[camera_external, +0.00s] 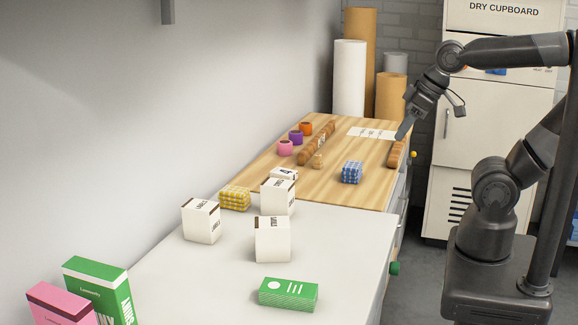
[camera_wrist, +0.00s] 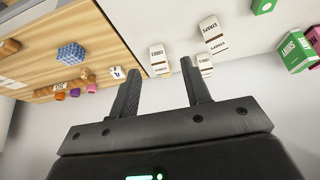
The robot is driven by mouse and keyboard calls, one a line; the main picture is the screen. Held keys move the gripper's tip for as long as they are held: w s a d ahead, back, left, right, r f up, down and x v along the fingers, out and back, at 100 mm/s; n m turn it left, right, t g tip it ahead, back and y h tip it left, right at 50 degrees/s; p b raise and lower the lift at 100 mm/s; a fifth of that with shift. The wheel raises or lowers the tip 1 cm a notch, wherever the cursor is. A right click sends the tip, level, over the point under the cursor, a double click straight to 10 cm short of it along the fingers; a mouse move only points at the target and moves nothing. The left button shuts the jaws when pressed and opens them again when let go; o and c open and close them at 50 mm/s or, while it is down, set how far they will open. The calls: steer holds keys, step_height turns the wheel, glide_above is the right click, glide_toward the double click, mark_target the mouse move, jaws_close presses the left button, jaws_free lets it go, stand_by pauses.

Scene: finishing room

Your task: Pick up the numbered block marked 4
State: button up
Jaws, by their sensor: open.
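The white block marked 4 (camera_external: 285,174) lies at the near left part of the wooden worktop, just behind a white carton. It also shows in the wrist view (camera_wrist: 117,73), left of my fingers, with a dark 4 on its face. My gripper (camera_external: 402,132) is over the far right edge of the wooden worktop, well away from the block. In the wrist view my gripper (camera_wrist: 163,68) is open, with nothing between its fingers.
White cartons (camera_external: 272,240) and a yellow checked bundle (camera_external: 235,198) stand near the block. A blue checked bundle (camera_external: 352,172) is to its right. Coloured spools (camera_external: 285,147) and a brown row (camera_external: 317,144) lie behind. A green stack (camera_external: 288,292) is on the white counter. The wall is left.

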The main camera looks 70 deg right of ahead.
steer(key=w+d+m+y, duration=0.2)
steer(key=w+d+m, duration=0.1)
steer(key=w+m, duration=0.75)
steer(key=m+t+h, duration=0.2)
steer(key=m+t, duration=0.1)
steer(key=m, duration=2.3)
glide_above(320, 155)
steer(key=s, duration=0.6)
step_height(320, 155, down, 20)
steer(key=f, duration=0.1)
steer(key=x, duration=0.5)
steer(key=shift+d+r, duration=0.15)
steer(key=shift+d+x, duration=0.15)
steer(key=shift+x, duration=1.4)
steer(key=shift+d+x, duration=0.15)
steer(key=shift+x, duration=1.35)
steer(key=shift+s, duration=0.1)
steer(key=shift+c, duration=0.3)
steer(key=c, duration=0.8)
